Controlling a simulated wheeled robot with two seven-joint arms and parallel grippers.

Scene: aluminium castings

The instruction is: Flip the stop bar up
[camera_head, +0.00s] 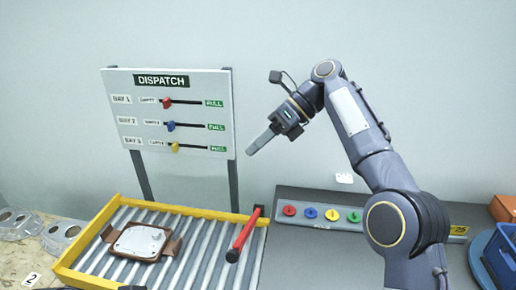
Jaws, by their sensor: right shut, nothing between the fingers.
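The stop bar (245,234) is a red bar with dark ends at the right end of the roller conveyor (209,258). It slants from the conveyor's yellow back rail toward the front; I cannot tell how far it is tilted. My right gripper (250,151) is shut and empty. It is in the air above and behind the bar, in front of the wall and just right of the dispatch board, clear of the bar. My left gripper does not show.
A brown carrier with a grey casting (140,241) sits on the rollers. The dispatch board (195,84) with red, blue and yellow sliders stands behind. A strip of coloured buttons (332,215) lies on the dark table at right. A blue crate (503,252) is far right.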

